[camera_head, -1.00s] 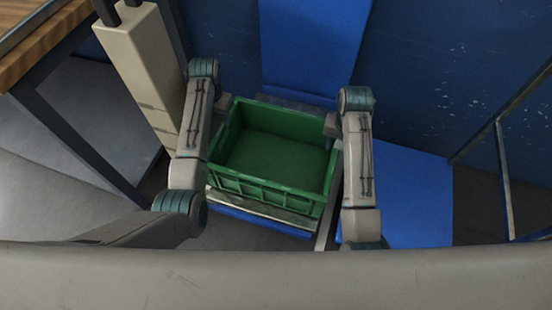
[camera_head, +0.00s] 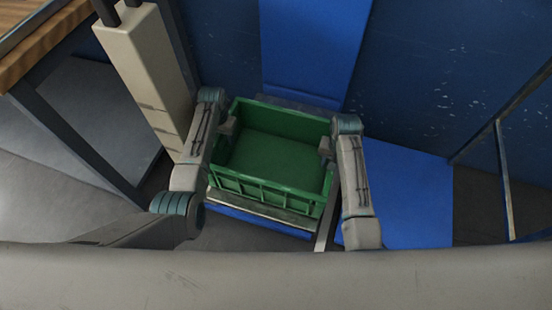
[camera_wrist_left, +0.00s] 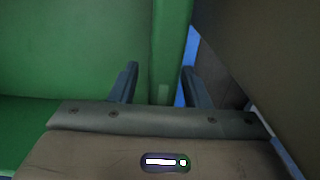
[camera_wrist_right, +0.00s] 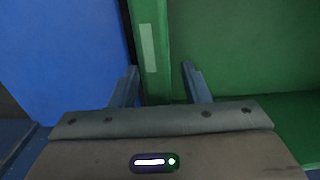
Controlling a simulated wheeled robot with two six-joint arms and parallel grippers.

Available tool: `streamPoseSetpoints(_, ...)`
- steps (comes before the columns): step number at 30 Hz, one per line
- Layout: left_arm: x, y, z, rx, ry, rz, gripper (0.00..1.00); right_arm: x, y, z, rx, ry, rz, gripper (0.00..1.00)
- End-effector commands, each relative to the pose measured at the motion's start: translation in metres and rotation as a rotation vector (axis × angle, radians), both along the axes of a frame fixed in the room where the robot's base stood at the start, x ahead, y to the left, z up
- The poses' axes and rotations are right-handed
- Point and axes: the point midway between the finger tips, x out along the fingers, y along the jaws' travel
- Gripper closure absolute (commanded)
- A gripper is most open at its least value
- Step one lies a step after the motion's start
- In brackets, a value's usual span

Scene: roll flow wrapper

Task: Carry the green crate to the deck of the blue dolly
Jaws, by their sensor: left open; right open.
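The green crate (camera_head: 265,193) is empty and upright in the middle of the head view, on a low support with a grey top and blue front edge (camera_head: 258,222). My left gripper (camera_head: 229,126) is open at the crate's left wall; in the left wrist view the wall (camera_wrist_left: 171,45) stands between its fingers (camera_wrist_left: 158,78). My right gripper (camera_head: 326,148) is open at the right wall; in the right wrist view that wall (camera_wrist_right: 150,45) stands between its fingers (camera_wrist_right: 161,80). I cannot tell which blue surface is the dolly's deck.
A flat blue panel (camera_head: 410,195) lies right of the crate. A bright blue panel (camera_head: 315,45) stands behind it against a dark blue wall (camera_head: 450,70). A beige post (camera_head: 143,75) and a wood-topped table (camera_head: 38,45) are at the left. A metal frame (camera_head: 503,170) stands at the right.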

Motion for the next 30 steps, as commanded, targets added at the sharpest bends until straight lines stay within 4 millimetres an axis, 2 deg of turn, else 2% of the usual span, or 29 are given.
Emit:
streamPoseSetpoints(2, 0.000, 0.000, 0.000, 0.000, 0.000, 0.000, 0.61, 0.000, 0.000, 0.000, 0.000, 0.000, 0.000, 0.61)
streamPoseSetpoints(8, 0.000, 0.000, 0.000, 0.000, 0.000, 0.000, 1.00, 0.000, 0.000, 0.000, 0.000, 0.000, 0.000, 1.00)
streamPoseSetpoints(22, 0.001, 0.000, 0.003, 0.000, -0.002, 0.000, 1.00, 0.001, 0.000, 0.003, -0.001, -0.002, 0.000, 1.00)
streamPoseSetpoints(30, 0.001, 0.000, 0.017, 0.000, -0.002, 0.000, 1.00, 0.001, 0.000, 0.017, -0.001, -0.002, 0.000, 1.00)
